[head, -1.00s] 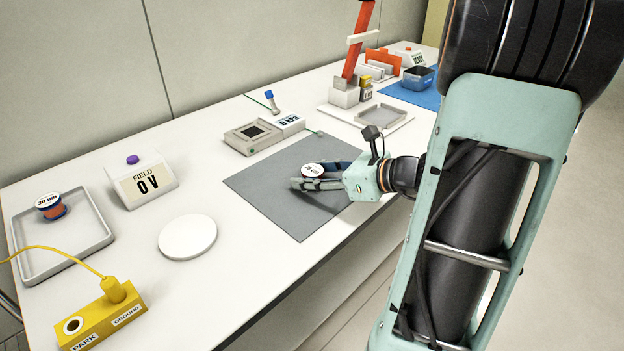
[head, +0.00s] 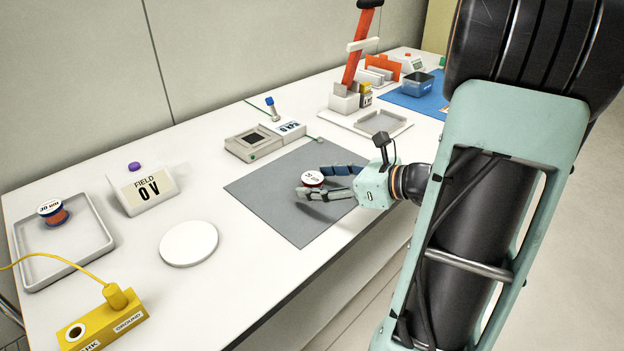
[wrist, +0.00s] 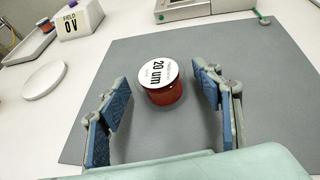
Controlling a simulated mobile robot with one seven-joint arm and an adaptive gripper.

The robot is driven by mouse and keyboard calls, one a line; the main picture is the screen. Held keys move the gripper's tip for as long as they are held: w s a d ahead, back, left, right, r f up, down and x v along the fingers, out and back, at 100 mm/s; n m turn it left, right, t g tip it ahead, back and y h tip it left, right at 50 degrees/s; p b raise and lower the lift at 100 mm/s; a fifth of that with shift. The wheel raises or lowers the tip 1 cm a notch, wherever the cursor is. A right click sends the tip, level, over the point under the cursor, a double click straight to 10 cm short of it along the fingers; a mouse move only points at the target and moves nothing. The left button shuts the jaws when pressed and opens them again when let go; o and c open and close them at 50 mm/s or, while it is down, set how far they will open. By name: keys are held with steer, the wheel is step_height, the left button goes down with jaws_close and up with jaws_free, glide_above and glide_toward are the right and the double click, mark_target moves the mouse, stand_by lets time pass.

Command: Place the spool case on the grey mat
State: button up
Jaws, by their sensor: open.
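The spool case (wrist: 160,84) is a round red case with a white lid reading "20 um". It stands upright on the grey mat (wrist: 130,52), with mat visible all around it in the wrist view. In the head view the case (head: 312,178) sits near the middle of the mat (head: 268,194). My gripper (wrist: 165,95) is open, one blue-padded finger on each side of the case, with gaps between the fingers and the case. In the head view my gripper (head: 338,182) is low over the mat, its fingers pointing left.
A spool marked "30 um" (head: 52,211) stands in a grey tray (head: 100,243) at left. A white disc (head: 188,243), a field meter (head: 147,189) and a yellow ground block (head: 103,318) are nearby. A grey instrument (head: 252,143) stands behind the mat.

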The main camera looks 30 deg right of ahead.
steer(key=p+v, duration=0.2)
steer(key=v, duration=0.8)
steer(key=shift+a, duration=0.1)
